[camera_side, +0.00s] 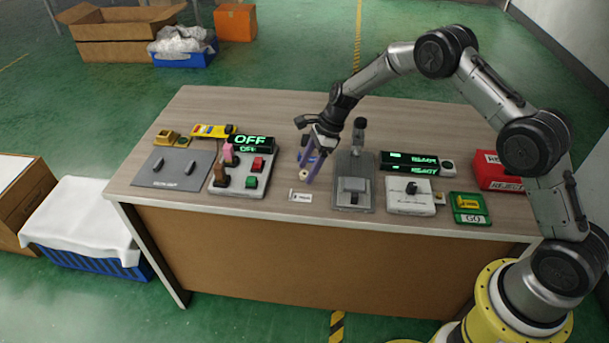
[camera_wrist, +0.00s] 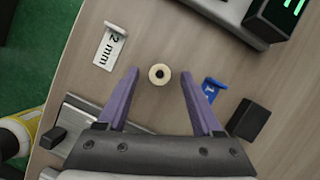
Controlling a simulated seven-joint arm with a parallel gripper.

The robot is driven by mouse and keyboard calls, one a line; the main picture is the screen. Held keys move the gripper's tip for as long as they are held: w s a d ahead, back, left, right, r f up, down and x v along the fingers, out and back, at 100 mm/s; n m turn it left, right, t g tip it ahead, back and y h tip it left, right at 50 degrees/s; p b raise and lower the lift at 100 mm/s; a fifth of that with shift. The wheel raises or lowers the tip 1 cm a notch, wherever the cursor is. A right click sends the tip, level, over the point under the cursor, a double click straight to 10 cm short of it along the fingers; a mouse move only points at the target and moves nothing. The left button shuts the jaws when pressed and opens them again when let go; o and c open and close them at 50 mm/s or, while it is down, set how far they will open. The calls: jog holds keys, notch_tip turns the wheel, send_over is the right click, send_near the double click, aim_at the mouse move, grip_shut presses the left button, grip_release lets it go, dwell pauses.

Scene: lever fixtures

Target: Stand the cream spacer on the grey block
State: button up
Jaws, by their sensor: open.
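The cream spacer (camera_side: 304,175) is a small ring with a dark central hole, on the table. In the wrist view the spacer (camera_wrist: 160,74) lies ahead of and between the purple fingertips, with clear space on both sides. My gripper (camera_side: 310,168) is open, pointing down at the spacer; it also shows in the wrist view (camera_wrist: 166,78) with nothing between its fingers. A raised grey block (camera_side: 352,187) sits at the near end of a grey lever fixture (camera_side: 341,204), right of my gripper. Its top looks empty.
A white "2 mm" tag (camera_wrist: 110,46) and a blue tag (camera_wrist: 212,89) flank the spacer. The fixture's dark upright knob (camera_side: 359,124) stands behind. A switch panel (camera_side: 234,187) is left; a white lever box (camera_side: 409,203) is right.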

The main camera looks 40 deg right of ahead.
jog(key=shift+f, duration=0.15)
grip_shut()
dwell(0.5)
